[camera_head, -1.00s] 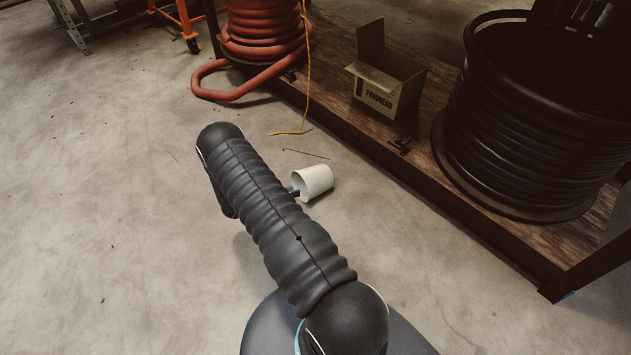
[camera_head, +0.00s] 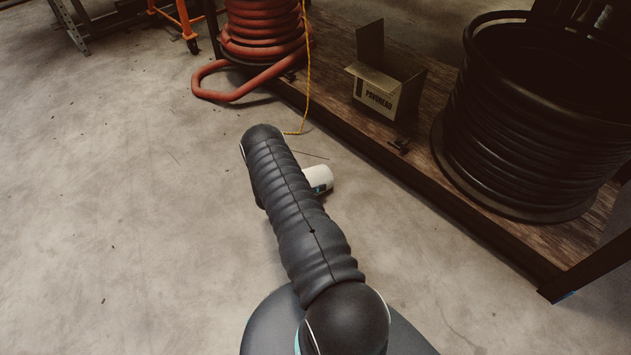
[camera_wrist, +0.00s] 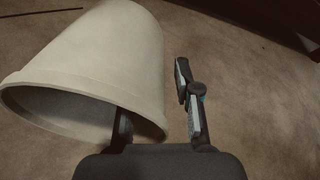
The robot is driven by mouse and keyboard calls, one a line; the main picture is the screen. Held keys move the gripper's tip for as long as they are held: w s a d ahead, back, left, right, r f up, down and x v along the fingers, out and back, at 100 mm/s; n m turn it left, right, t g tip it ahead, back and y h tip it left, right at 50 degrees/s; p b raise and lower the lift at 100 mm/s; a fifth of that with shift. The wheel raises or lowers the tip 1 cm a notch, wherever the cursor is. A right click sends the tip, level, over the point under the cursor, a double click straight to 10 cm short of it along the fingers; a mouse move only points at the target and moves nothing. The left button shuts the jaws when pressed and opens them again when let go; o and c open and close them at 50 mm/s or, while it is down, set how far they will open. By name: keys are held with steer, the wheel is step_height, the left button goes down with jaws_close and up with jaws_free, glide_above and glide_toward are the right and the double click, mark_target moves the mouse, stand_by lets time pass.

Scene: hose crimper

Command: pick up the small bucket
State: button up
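The small white bucket (camera_head: 318,178) lies on its side on the concrete floor. My arm covers its left part in the head view. In the wrist view the bucket (camera_wrist: 100,60) fills the upper left, with its open mouth facing my gripper (camera_wrist: 157,105). The gripper is open. Its left finger reaches into the mouth, and its tip is hidden inside. Its right finger is outside the bucket, to the right of the wall, with a visible gap. The bucket's wall and rim lie between the two fingers.
A low wooden platform (camera_head: 429,185) runs along the right, carrying a black hose reel (camera_head: 535,130), a cardboard box (camera_head: 378,95) and red hose (camera_head: 262,40). A yellow cord hangs onto the floor, and a thin rod lies behind the bucket. The floor at left is clear.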

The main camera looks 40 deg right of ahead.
steer(key=shift+d+f, duration=0.2)
steer(key=shift+d, duration=0.25)
jaws_close()
steer(key=shift+r, duration=0.15)
